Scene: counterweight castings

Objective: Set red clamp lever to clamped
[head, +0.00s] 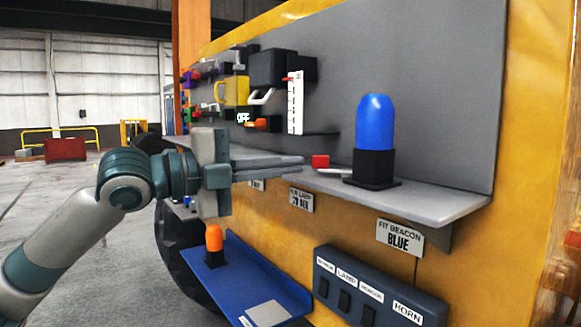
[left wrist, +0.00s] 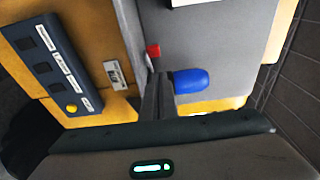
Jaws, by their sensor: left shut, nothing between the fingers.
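The red clamp lever (head: 320,161) has a red grip on a pale arm, low on the grey shelf beside the black socket (head: 373,166) of the blue beacon (head: 374,122). The beacon stands upright in that socket. In the left wrist view the red grip (left wrist: 153,51) shows just beyond the fingertips, with the blue beacon (left wrist: 190,80) to the right. My left gripper (head: 302,161) is shut and empty, its fingers pointing right with the tips close to the red grip. I cannot tell whether they touch. My right gripper is not in view.
The grey shelf (head: 450,205) carries a "FIT BEACON BLUE" sign (head: 399,238) below it. A blue tray (head: 255,275) with an orange-topped beacon (head: 214,240) lies below my left gripper. A switch box (head: 375,290) is at lower right. Other devices (head: 268,70) are farther back.

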